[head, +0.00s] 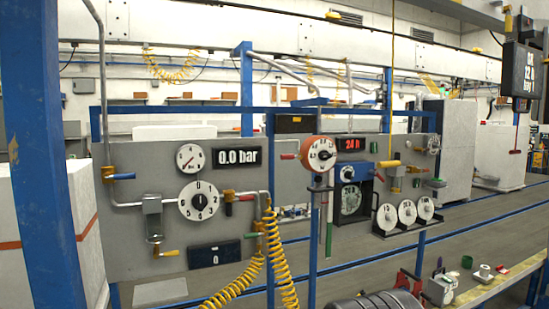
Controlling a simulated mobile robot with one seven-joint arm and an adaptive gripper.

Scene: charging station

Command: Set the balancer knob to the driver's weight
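A round dial with an orange rim and white face (320,154) stands at the middle on a grey post, a dark pointer on it. Just right, a black display (351,143) shows red characters like "24 N". I cannot tell for sure which is the balancer knob. A hanging dark sign (523,70) at the upper right seems to read "12 N" on its middle line. A thin green-ended rod (329,240) hangs below the orange dial. My gripper is not in view.
The left grey panel (130,240) carries a gauge, a "0.0 bar" display (236,156), a numbered dial (198,200) and a yellow coiled hose (282,285). Several white discs (407,212) stand right of centre. Small parts lie on a bench (509,276) at the lower right.

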